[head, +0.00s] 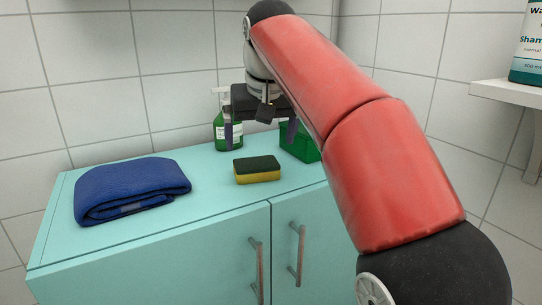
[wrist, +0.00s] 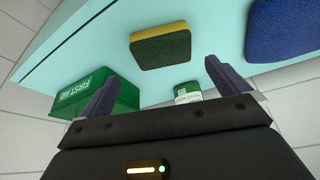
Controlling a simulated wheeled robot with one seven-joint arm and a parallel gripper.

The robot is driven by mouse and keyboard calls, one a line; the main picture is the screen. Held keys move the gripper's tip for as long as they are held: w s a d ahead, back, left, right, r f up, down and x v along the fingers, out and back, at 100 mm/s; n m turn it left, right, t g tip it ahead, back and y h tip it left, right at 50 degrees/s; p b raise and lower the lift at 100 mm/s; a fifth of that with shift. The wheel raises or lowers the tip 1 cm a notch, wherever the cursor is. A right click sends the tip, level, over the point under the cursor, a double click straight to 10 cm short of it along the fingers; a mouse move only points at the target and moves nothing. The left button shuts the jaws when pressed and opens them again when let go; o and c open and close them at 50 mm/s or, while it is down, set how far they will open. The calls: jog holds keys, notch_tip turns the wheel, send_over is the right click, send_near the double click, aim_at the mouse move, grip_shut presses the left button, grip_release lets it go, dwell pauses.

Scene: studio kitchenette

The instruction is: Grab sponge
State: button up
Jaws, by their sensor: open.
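A sponge (head: 257,170), yellow below with a dark green top, lies flat on the turquoise cabinet top in the head view. It also shows in the wrist view (wrist: 160,47), beyond the fingertips. My gripper (head: 260,136) is above and behind the sponge in the head view, its two fingers apart with nothing between them. In the wrist view the open fingers (wrist: 158,80) point toward the cabinet top, and the sponge lies clear of them.
A folded blue towel (head: 131,190) lies left of the sponge on the cabinet (head: 190,217). A green bottle (head: 221,134) and a green first aid box (head: 299,143) stand behind it. A shelf (head: 508,92) with a shampoo bottle (head: 534,50) is at right.

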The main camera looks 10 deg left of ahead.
aim_at(256, 163)
jog(key=b+x, duration=0.1)
jog(key=x, duration=0.2)
jog(key=b+x, duration=0.1)
jog(key=x, duration=0.3)
jog(key=shift+a+f, duration=0.25)
jog(key=shift+f, duration=0.05)
jog(key=shift+c, duration=0.3)
jog(key=c, duration=0.7)
